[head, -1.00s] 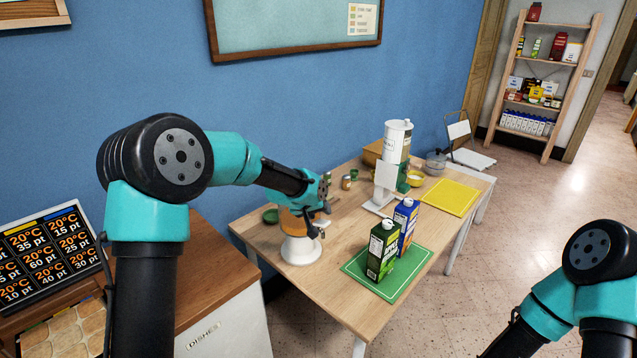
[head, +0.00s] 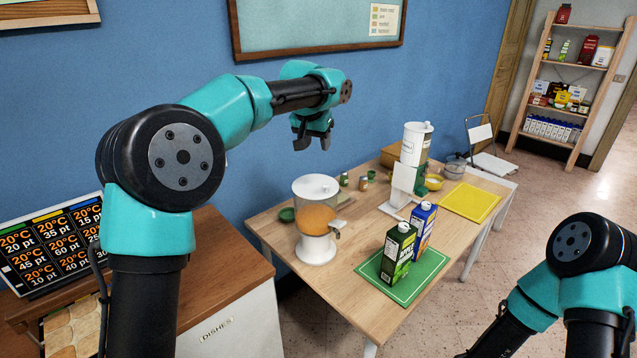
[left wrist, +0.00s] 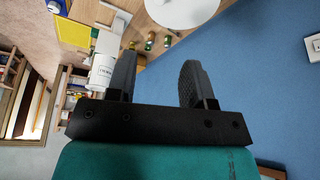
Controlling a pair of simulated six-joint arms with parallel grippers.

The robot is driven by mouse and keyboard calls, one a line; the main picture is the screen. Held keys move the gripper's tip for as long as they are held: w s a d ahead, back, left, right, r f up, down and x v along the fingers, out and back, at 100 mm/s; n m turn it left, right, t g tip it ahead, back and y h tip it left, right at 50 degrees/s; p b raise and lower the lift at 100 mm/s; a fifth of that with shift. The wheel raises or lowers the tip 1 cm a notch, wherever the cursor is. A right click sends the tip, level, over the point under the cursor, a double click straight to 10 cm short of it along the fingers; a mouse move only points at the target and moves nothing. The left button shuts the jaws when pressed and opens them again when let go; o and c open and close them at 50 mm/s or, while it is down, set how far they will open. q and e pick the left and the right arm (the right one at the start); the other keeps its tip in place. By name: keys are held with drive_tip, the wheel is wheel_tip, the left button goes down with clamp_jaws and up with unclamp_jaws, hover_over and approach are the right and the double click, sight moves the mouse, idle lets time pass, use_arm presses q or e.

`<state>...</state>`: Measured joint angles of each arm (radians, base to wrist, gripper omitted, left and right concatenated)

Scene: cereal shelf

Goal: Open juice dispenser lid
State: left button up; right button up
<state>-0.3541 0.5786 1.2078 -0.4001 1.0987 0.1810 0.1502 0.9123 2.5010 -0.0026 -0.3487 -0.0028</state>
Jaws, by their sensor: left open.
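The juice dispenser (head: 315,222) stands on the wooden table, with orange juice in its clear tank and a white base. Its white lid (head: 316,187) sits flat on top, with a small knob in the middle. My left gripper (head: 312,146) is open and empty, above the lid and apart from it. In the left wrist view the open fingers (left wrist: 158,75) have nothing between them, and the white round lid (left wrist: 182,8) shows at the top edge. My right arm shows at the lower right, but its gripper is outside the view.
Green and blue cartons (head: 398,254) stand on a green mat (head: 418,286) right of the dispenser. A white cereal dispenser (head: 409,170), small jars (head: 363,181) and a yellow mat (head: 470,202) are farther back.

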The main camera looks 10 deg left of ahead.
sight(326, 184)
use_arm(q)
drive_tip(key=shift+f, duration=0.15)
drive_tip(key=x, duration=1.7)
drive_tip(key=shift+f, duration=0.15)
drive_tip(key=shift+c, duration=0.2)
clamp_jaws()
